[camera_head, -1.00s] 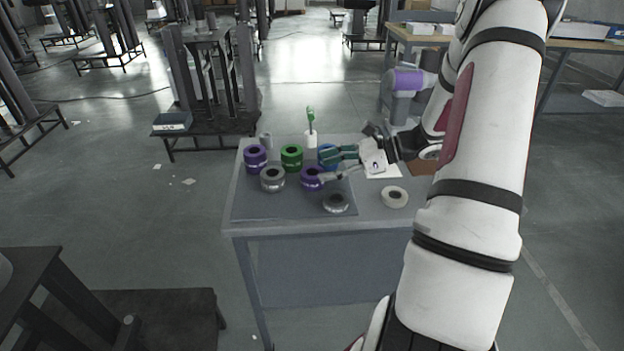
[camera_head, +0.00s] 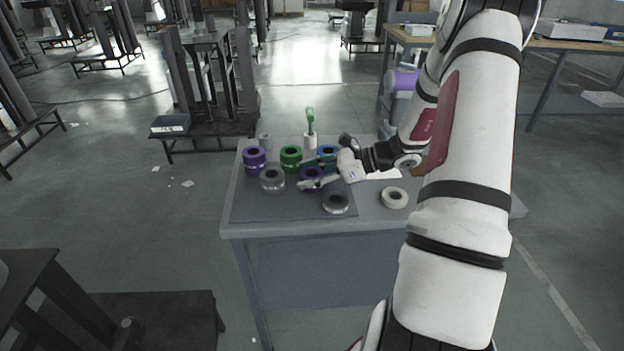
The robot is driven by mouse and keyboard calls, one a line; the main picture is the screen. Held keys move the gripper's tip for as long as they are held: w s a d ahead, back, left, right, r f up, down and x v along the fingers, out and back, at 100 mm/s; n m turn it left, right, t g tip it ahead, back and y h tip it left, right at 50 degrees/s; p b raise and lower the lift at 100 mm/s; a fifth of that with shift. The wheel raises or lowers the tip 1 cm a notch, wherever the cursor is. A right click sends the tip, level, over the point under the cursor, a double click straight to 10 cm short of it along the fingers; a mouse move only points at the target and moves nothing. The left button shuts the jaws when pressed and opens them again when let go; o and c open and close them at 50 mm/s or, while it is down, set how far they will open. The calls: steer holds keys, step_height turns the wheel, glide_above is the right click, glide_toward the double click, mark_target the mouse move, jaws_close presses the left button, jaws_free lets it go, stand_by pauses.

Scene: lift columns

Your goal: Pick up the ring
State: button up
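Several rings stand on the table: a purple ring (camera_head: 255,160) at the back left, a green ring (camera_head: 291,160), a blue ring (camera_head: 328,153) partly hidden by my gripper, a silver ring (camera_head: 272,180), a front purple ring (camera_head: 312,178), a dark grey ring (camera_head: 336,203) and a cream ring (camera_head: 394,198). The task does not say which ring. My gripper (camera_head: 302,174) reaches in from the right with its fingers apart. In the picture the fingers lie on either side of the front purple ring. I cannot tell whether they touch it or are above it.
The grey table (camera_head: 290,228) has a darker mat (camera_head: 265,207) under most rings. A green-handled tool (camera_head: 310,120) stands upright in a white holder (camera_head: 310,140) behind the rings. A small grey cylinder (camera_head: 265,142) stands at the back left.

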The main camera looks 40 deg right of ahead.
steer(key=shift+r, duration=0.1)
steer(key=shift+r, duration=0.55)
step_height(320, 180, up, 2)
steer(key=shift+r+p, duration=0.1)
steer(key=shift+p, duration=0.2)
steer(key=shift+s+a+r, duration=0.1)
steer(key=shift+s+a, duration=0.05)
steer(key=shift+s, duration=0.5)
steer(key=s+a, duration=0.1)
steer(key=s, duration=0.3)
steer(key=s+a+r, duration=0.1)
steer(key=s+a, duration=0.1)
steer(key=s, duration=0.3)
steer(key=s+a+p, duration=0.1)
steer(key=s, duration=0.4)
steer(key=shift+a+r, duration=0.15)
steer(key=shift+a, duration=0.25)
steer(key=shift+w, duration=0.1)
